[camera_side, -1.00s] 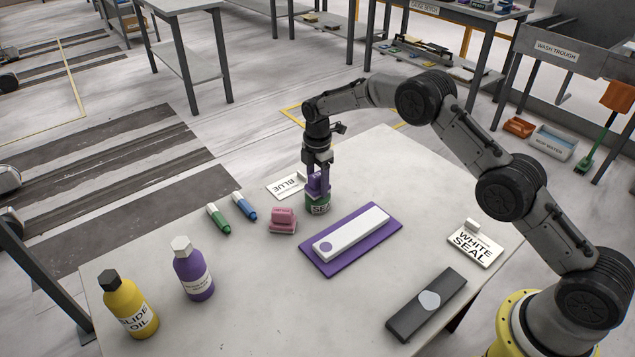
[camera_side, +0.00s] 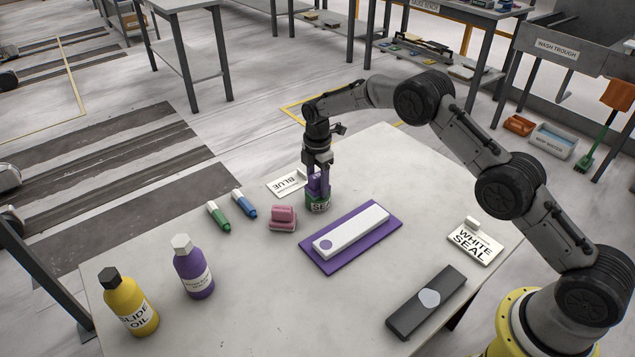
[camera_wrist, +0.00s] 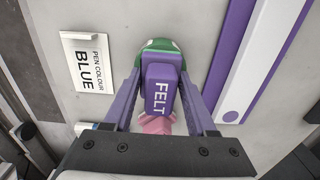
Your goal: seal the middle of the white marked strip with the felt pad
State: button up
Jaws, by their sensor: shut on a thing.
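My gripper (camera_side: 317,184) is shut on the purple felt pad, whose top reads FELT in the wrist view (camera_wrist: 160,90). The pad is held upright at a green container (camera_side: 319,204) lettered SEAL, low in or on its top; the exact contact is hidden. The white strip (camera_side: 358,228) lies on a purple base plate (camera_side: 322,268) to the right of the gripper. One purple dot marks the strip's near left end. The strip also shows at the upper right of the wrist view (camera_wrist: 262,62).
A pink block (camera_side: 282,217), green pen (camera_side: 218,218) and blue pen (camera_side: 244,204) lie left of the container. A BLUE card (camera_side: 286,184) is behind it.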

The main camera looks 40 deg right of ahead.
aim_at(318, 175)
dwell(0.4)
jog(key=shift+r, duration=3.5)
jog(key=shift+d+r, duration=0.1)
jog(key=shift+r, duration=0.15)
jog(key=shift+s+d+r, duration=0.15)
jog(key=shift+s+r, duration=0.1)
jog(key=shift+r, duration=0.35)
jog(key=shift+s+d+r, duration=0.15)
jog(key=shift+s+r, duration=0.1)
jog(key=shift+r, duration=0.3)
jog(key=s+d+f+m, duration=0.1)
jog(key=s+f+m, duration=0.1)
jog(key=s+m, duration=0.7)
jog(key=s+d+f+m, duration=0.1)
jog(key=s+f+m, duration=0.1)
jog(key=s+m, duration=0.7)
jog(key=shift+w+d, duration=0.75)
jog(key=shift+w, duration=1.55)
jog(key=shift+n, duration=0.3)
jog(key=shift+d+f, duration=0.1)
jog(key=shift+f, duration=2.6)
